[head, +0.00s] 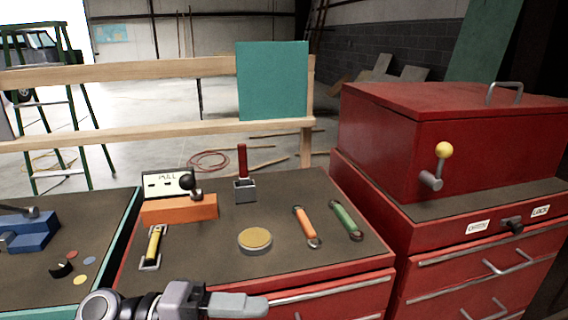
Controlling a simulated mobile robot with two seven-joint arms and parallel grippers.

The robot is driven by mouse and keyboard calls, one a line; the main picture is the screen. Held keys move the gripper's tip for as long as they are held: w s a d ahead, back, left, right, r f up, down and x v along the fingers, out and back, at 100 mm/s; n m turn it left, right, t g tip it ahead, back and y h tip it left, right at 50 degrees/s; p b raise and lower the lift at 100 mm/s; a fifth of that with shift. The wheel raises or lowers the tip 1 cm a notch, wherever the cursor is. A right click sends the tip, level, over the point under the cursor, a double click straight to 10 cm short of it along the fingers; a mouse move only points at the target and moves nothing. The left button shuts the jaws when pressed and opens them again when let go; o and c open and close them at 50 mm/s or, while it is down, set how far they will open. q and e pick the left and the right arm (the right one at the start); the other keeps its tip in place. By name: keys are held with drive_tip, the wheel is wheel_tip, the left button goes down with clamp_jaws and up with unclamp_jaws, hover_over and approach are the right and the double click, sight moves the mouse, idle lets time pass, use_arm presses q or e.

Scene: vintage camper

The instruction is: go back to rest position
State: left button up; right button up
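My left gripper (238,305) is low in the head view, in front of the red workbench's near edge. Its arm enters at the bottom left and its grey fingers point right. The fingers overlap from this angle, so I cannot tell whether they are open or shut. I see nothing held in the visible part. My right gripper is not in view.
The red-edged bench top carries a yellow handle (154,243), orange block (180,209), red upright lever (242,160), round yellow-topped disc (255,239), orange-handled tool (304,222) and green-handled tool (345,219). A red box (400,130) stands right; a blue device (30,231) sits left.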

use_arm(q)
drive_tip(key=w+a+f+n+t+y+p, duration=0.15)
drive_tip(key=a+f+n+t+y, duration=0.35)
drive_tip(key=n+t, duration=0.6)
drive_tip(key=w+a+f+n+t+y, duration=0.3)
drive_tip(key=a+f+n+t+y, duration=0.3)
drive_tip(key=n, duration=0.8)
drive_tip(key=s+a+f+n+g+y, duration=0.2)
drive_tip(key=s+f+n+g, duration=0.1)
drive_tip(key=s+f, duration=0.3)
drive_tip(key=s+a+f+n+g+y+p, duration=0.1)
drive_tip(key=s+a+f+n+g+y, duration=0.1)
drive_tip(key=s+f, duration=0.4)
wheel_tip(320, 180, down, 4)
drive_tip(key=shift+s+a+f+n+g+y, duration=0.15)
drive_tip(key=shift+s+n+g+y, duration=0.2)
drive_tip(key=shift+n+g, duration=0.5)
